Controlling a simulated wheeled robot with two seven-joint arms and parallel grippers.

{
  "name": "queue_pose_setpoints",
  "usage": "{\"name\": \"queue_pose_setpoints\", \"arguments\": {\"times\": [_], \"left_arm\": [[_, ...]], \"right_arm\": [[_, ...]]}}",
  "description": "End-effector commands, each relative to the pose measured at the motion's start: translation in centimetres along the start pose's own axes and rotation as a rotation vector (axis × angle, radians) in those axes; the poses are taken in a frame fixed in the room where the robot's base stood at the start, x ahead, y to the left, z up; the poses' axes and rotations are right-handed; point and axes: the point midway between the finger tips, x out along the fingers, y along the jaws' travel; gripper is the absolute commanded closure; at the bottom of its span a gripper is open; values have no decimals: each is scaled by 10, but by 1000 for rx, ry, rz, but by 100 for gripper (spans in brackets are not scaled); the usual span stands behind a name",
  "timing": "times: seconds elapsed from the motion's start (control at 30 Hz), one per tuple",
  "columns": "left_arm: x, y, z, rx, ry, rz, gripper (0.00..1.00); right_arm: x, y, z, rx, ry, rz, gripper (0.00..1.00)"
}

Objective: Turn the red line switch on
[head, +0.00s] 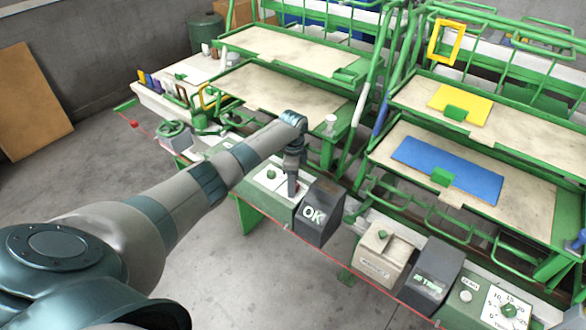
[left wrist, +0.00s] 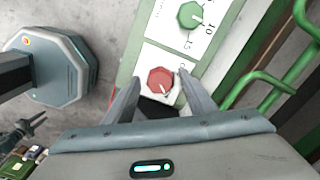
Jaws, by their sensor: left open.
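The red line switch (left wrist: 160,82) is a round red knob with a pale pointer mark, set on a white panel (left wrist: 150,57). In the left wrist view it lies between the two fingers of my left gripper (left wrist: 159,78), which are spread on either side of it. I cannot tell whether the fingers touch it. In the head view my left gripper (head: 293,188) points down over the panel and hides most of the switch.
A green knob (left wrist: 190,15) with a dial sits beside the red switch; it also shows in the head view (head: 271,174). A dark block marked OK (head: 318,214) stands close to the right of my gripper. Green-framed racks (head: 380,120) rise behind.

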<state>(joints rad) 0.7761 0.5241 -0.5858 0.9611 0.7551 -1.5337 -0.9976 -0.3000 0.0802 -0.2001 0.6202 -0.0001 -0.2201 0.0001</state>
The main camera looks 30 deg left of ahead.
Motion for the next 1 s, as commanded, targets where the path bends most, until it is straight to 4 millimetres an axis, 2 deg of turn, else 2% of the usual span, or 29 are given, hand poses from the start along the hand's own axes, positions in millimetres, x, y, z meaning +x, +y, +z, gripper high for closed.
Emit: {"name": "queue_pose_setpoints", "arguments": {"times": [0.27, 0.47, 0.8, 1.0], "left_arm": [[-23, -1, 0, 1, 2, -4, 49], [-58, -1, 0, 1, 1, -6, 49], [-127, -1, -1, 1, 3, -5, 49], [-157, -1, 0, 0, 1, -4, 49]], "right_arm": [[6, 0, 0, 0, 0, 0, 69], [14, 0, 1, 0, 0, 0, 69], [32, -1, 3, 0, 0, 0, 69], [39, -1, 3, 0, 0, -1, 69]]}}
